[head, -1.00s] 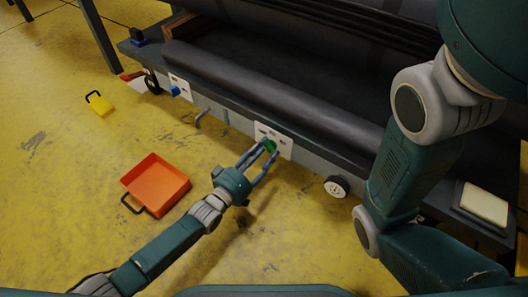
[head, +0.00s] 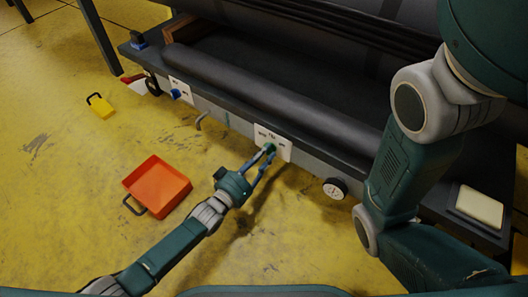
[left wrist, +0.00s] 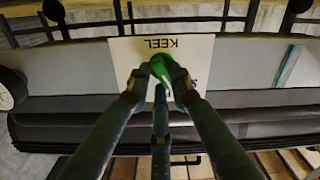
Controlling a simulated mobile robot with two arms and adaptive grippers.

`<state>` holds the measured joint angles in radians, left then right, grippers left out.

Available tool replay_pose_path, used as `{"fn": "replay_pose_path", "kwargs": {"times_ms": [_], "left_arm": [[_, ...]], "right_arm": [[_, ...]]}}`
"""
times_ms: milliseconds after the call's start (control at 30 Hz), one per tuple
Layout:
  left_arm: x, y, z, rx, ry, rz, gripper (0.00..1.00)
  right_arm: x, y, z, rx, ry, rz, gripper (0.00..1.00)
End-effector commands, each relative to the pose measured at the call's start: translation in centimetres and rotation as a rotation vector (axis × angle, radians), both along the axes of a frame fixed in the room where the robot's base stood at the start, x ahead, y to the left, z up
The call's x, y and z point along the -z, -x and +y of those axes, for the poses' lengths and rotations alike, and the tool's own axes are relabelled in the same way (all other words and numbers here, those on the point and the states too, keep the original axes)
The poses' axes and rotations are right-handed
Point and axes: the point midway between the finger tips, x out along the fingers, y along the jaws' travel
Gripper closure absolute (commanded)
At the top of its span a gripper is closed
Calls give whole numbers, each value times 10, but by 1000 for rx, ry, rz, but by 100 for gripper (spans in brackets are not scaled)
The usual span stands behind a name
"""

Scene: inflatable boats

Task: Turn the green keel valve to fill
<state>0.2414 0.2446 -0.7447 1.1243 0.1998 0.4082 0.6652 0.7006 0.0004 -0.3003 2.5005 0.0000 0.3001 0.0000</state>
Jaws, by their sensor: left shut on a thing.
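The green keel valve (head: 271,147) is on a white plate (head: 286,153) on the front face of the dark bench. My left gripper (head: 267,153) reaches it from the front and hides most of it. In the left wrist view the valve's green handle (left wrist: 161,67) sits between the fingers of my left gripper (left wrist: 160,88), which are shut on it. The plate (left wrist: 196,50) reads KEEL upside down there; its other markings are mostly hidden or too small to read. My right arm stands at the right, its gripper out of the picture.
A blue valve (head: 175,94) is on another white plate to the left. A round gauge (head: 336,188) is right of the keel plate. An orange tray (head: 157,184) and a small yellow item (head: 100,107) lie on the floor. A pale block (head: 480,205) lies at right.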

Motion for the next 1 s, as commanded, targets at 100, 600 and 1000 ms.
{"fn": "replay_pose_path", "kwargs": {"times_ms": [100,600,1000], "left_arm": [[0,1,-1,0,-87,-60,100],[3,2,-2,1,-355,-257,100],[3,2,-2,1,-411,-297,100]], "right_arm": [[-6,0,0,0,0,1,60],[-13,-1,0,1,0,1,60],[-14,-1,0,1,0,2,60]]}}
